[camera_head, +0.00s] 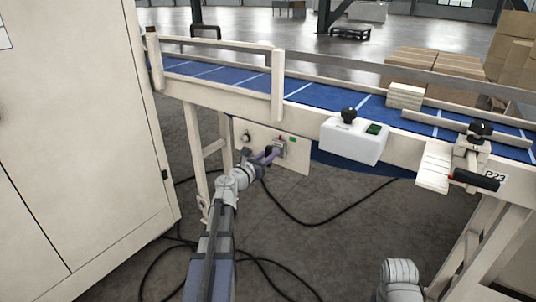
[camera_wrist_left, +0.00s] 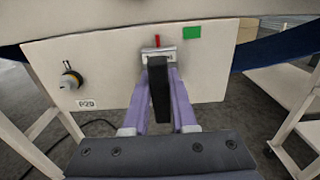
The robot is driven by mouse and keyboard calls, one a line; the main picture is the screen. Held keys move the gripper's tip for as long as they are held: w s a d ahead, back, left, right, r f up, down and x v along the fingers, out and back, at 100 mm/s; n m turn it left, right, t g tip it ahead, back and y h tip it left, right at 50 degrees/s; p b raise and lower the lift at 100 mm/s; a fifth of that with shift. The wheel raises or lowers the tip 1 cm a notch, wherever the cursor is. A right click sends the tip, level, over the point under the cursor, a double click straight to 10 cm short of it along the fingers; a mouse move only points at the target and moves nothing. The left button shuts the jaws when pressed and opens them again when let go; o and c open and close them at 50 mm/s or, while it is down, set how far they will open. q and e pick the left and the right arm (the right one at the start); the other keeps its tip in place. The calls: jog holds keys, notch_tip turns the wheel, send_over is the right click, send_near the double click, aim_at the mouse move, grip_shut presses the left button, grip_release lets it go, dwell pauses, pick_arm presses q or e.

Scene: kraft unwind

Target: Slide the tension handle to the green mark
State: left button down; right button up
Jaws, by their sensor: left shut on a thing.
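The tension handle (camera_wrist_left: 159,88) is a black bar below a light metal slide block (camera_wrist_left: 158,56) with a red pointer (camera_wrist_left: 157,41) on top. It is on a cream panel under the conveyor. The green mark (camera_wrist_left: 192,32) is a small square on that panel, to the right of the red pointer and apart from it. It also shows in the head view (camera_head: 292,139). My left gripper (camera_wrist_left: 160,72) has its purple fingers on both sides of the handle, shut on it. It also shows at the panel in the head view (camera_head: 271,153). My right gripper is not in view.
A knob (camera_wrist_left: 71,78) is on the panel's left side. A white control box (camera_head: 352,142) and a clamp-like fixture (camera_head: 467,158) are on the conveyor's (camera_head: 300,92) near side. A cream cabinet (camera_head: 75,140) stands at left. Black cables (camera_head: 310,222) cross the floor.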

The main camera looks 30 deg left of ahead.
pick_arm(q)
jog(key=d, duration=0.5)
jog(key=shift+s, duration=0.2)
jog(key=c, duration=0.7)
grip_release()
jog(key=s, duration=0.7)
jog(key=shift+s+a, duration=0.35)
jog(key=shift+s, duration=0.05)
